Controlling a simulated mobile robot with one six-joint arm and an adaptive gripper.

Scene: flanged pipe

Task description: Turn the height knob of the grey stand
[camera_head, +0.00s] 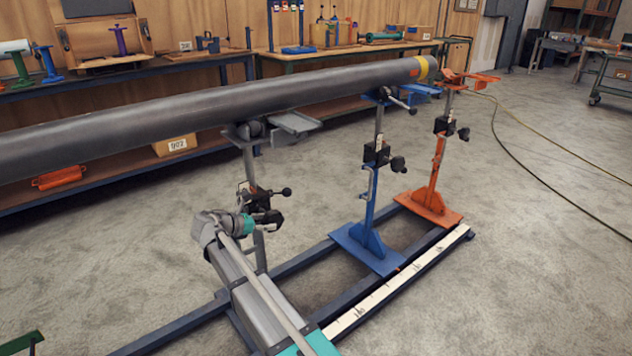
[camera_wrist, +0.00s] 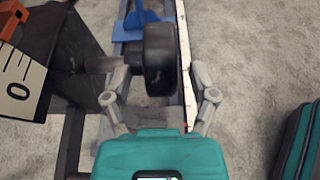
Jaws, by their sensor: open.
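The grey stand (camera_head: 249,165) stands under the long dark pipe, with its lower part partly hidden behind my arm. Its black height knob (camera_head: 272,218) sticks out to the right of the post, just beyond the end of my arm. In the wrist view the black knob (camera_wrist: 160,58) is large and near. My gripper (camera_wrist: 160,78) has its two grey fingers spread, one on each side of the knob, with a visible gap at each side. How deep the fingertips reach along the knob is hard to tell.
The dark pipe (camera_head: 200,108) runs across above my arm. A black ball-ended lever (camera_head: 286,192) sits just above the knob. The blue stand (camera_head: 372,215) and orange stand (camera_head: 436,170) are to the right on the base rail with a white scale (camera_head: 400,285).

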